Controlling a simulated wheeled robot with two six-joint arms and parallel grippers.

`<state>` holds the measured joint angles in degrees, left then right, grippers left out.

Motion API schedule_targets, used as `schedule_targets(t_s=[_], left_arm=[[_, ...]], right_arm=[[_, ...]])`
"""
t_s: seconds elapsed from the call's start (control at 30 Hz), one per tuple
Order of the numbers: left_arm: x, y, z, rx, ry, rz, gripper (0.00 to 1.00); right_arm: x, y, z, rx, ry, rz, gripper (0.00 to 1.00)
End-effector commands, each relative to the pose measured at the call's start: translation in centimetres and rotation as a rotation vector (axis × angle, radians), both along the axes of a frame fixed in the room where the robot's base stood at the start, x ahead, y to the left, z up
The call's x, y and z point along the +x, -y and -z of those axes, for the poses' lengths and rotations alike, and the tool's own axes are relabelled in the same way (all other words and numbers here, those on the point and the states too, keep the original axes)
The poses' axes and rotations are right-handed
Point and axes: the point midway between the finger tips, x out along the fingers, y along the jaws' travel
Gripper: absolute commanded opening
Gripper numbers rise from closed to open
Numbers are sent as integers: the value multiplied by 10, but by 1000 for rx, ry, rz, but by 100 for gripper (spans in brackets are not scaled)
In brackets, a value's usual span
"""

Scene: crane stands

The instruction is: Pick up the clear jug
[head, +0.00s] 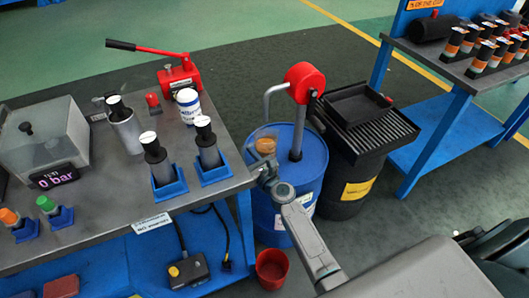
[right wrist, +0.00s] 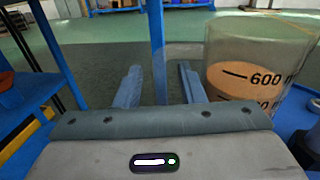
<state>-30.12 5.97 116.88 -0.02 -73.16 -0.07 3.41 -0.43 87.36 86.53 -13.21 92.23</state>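The clear jug (head: 265,145) holds amber liquid and stands on top of the blue drum in the head view, near the table's right edge. In the right wrist view the clear jug (right wrist: 262,75) is large at the right, with a 600 mark on its wall. My right gripper (head: 263,168) is just in front of the jug in the head view. My left gripper is out of view.
The blue drum (head: 311,165) carries a red hand pump (head: 304,80). A black drum (head: 345,193) with a grated tray stands to its right. The workbench (head: 95,205) at left holds cylinders and a clear tank (head: 45,130). A red bucket (head: 272,268) is on the floor.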

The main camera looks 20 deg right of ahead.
Motion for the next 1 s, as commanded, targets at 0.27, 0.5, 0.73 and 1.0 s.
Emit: schedule_targets(t_s=[0.27, 0.5, 0.73, 1.0], left_arm=[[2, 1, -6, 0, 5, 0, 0], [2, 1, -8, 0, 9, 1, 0], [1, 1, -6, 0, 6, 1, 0], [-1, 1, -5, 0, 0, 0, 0]], right_arm=[[16, -4, 1, 0, -1, 0, 36], [16, -4, 1, 0, -1, 0, 12], [16, -4, 1, -1, -1, 0, 0], [16, -4, -1, -2, 1, 0, 0]])
